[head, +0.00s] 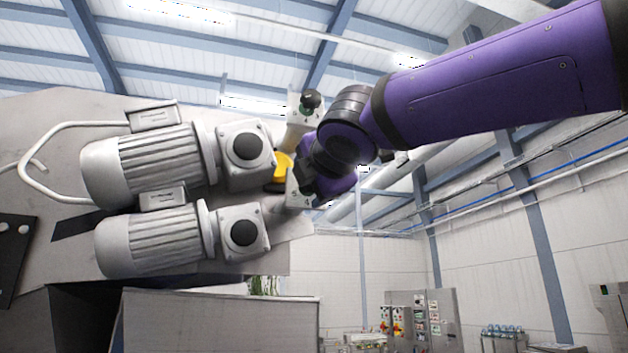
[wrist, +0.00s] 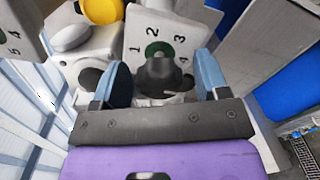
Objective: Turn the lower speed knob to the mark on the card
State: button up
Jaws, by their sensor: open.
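In the wrist view a black knob (wrist: 160,77) stands on a pale dial plate (wrist: 138,22) numbered 1 to 4 where visible, with a green patch behind its top edge. My gripper (wrist: 162,70) is open, one blue-grey finger on each side of the knob, with a visible gap at both sides. I cannot tell where the knob points. In the head view my gripper is at the lower dial plate (head: 297,190), and my wrist hides the lower knob. The upper black knob (head: 311,99) is above it. I cannot make out a card in either view.
A yellow round part (head: 283,167) sits between the two dial plates; it also shows in the wrist view (wrist: 100,9). Two grey motors, upper (head: 155,163) and lower (head: 150,242), are at the left. A second numbered plate (wrist: 16,25) is at the wrist view's left edge.

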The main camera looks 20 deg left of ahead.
jog(key=v, duration=1)
jog(key=shift+s, duration=0.35)
jog(key=shift+d, duration=0.2)
jog(key=w+d+f+m+g+h, duration=0.2)
jog(key=d+f+m+h, duration=0.3)
jog(key=d+f+m, duration=0.5)
jog(key=w+d+f+m+g+h, duration=0.2)
jog(key=d+f+m+h, duration=0.35)
jog(key=d+f, duration=0.85)
jog(key=s+d+f+m+g, duration=0.3)
jog(key=s+d+f+m, duration=0.3)
jog(key=f, duration=0.3)
jog(key=s+d+f+m+g, duration=0.3)
jog(key=s+d+f+m, duration=0.4)
jog(key=f, duration=0.3)
jog(key=shift+s+d+m+y, duration=0.15)
jog(key=shift+d+m+y, duration=0.3)
jog(key=shift+d, duration=0.4)
